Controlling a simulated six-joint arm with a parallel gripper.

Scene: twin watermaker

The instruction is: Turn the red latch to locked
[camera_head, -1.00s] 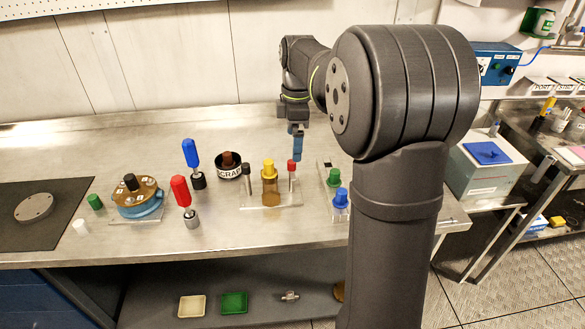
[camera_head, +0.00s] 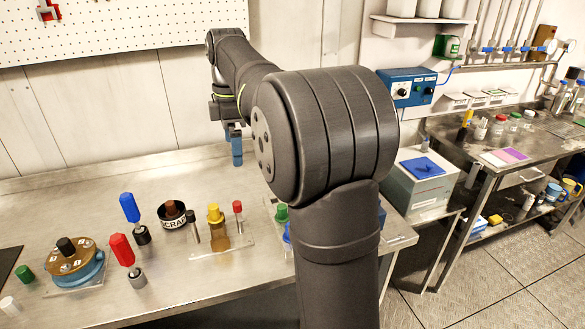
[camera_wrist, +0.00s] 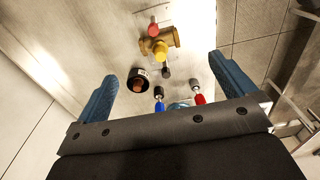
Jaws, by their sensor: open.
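No part is clearly recognizable as the red latch. Red parts in the head view are a piece on the pegboard (camera_head: 47,10), cut by the top edge, a red-handled tool (camera_head: 121,250) and a red knob (camera_head: 238,205) beside the brass fitting (camera_head: 216,238). My gripper (camera_head: 237,150) is above the back of the bench, apart from these things. In the wrist view my gripper (camera_wrist: 163,68) is open, its blue fingers wide apart with nothing held. The brass fitting (camera_wrist: 158,42) and its red knob (camera_wrist: 153,29) show below and beyond the fingers.
On the bench stand a blue-handled tool (camera_head: 130,208), a black scrap cup (camera_head: 173,216) and a blue round fixture (camera_head: 88,272). A blue control box (camera_head: 405,87) is on the wall at right. The back of the bench is mostly clear.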

